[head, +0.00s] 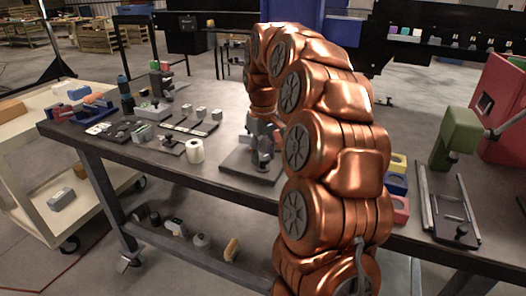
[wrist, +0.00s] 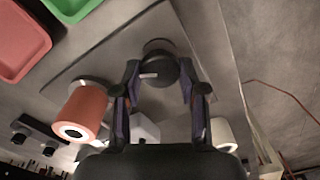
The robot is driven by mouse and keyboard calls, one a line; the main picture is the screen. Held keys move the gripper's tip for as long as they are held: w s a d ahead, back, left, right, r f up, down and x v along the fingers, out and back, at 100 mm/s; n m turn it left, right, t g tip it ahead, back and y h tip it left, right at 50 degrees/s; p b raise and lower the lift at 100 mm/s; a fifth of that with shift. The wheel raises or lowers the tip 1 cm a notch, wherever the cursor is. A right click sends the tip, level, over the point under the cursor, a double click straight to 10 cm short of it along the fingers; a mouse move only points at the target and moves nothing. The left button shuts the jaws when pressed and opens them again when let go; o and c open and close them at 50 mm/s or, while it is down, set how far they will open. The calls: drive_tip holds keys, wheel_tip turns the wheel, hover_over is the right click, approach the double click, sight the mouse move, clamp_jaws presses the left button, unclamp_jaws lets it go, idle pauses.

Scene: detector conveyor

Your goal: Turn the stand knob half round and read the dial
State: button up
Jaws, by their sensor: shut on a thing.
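In the wrist view, my gripper (wrist: 159,74) has its two dark fingers on either side of a dark round knob (wrist: 158,49). A short pale bar shows on the knob's near side. The jaws are shut on this knob. Behind it lies the stand's flat grey plate (wrist: 98,56). In the head view, the plate (head: 238,164) lies on the workbench, and my copper arm reaches over and partly covers it. I cannot make out a dial face or a reading in either view.
In the wrist view, an orange cylinder (wrist: 82,112) stands close left, with red (wrist: 22,40) and green (wrist: 72,8) trays beyond. A white roll (head: 195,151) stands left of the plate on the workbench (head: 185,168). A green-armed stand (head: 455,140) is at right.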

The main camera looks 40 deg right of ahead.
sight(263, 157)
drive_tip(key=n+p, duration=0.1)
drive_tip(key=n, duration=0.4)
idle(0.5)
drive_tip(key=o, duration=1.1)
drive_tip(key=shift+o, duration=0.2)
wheel_tip(263, 157, up, 12)
idle(0.3)
drive_tip(key=shift+a+p, duration=0.1)
drive_tip(key=shift+p, duration=0.2)
idle(0.3)
